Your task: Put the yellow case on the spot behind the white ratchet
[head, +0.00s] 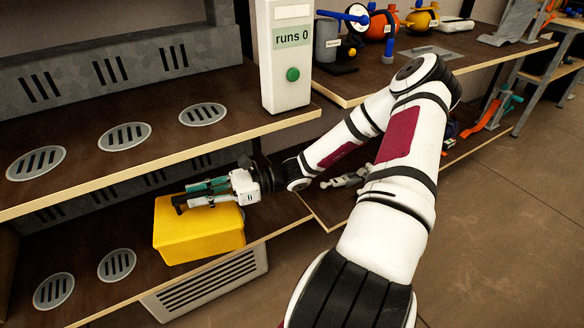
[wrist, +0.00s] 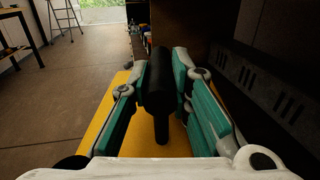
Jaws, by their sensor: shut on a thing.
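The yellow case (head: 200,235) is a box with a black handle on top. It is at the lower shelf in the head view, close to the shelf's front edge. I cannot tell whether it rests on the shelf or hangs just above it. My gripper (head: 190,198) reaches in from the right, above the case. In the wrist view its teal fingers (wrist: 167,75) are on both sides of the black handle (wrist: 158,85), with the yellow lid (wrist: 120,85) below. A pale ratchet-like tool (head: 345,179) lies on the lower shelf to the right, partly hidden by my arm.
The upper shelf (head: 75,188) hangs over the lower shelf (head: 85,308); both have round vents. A white box marked "runs 0" (head: 286,75) stands at the upper shelf's right end. The lower shelf left of the case is bare. Several items stand on the bench at the back.

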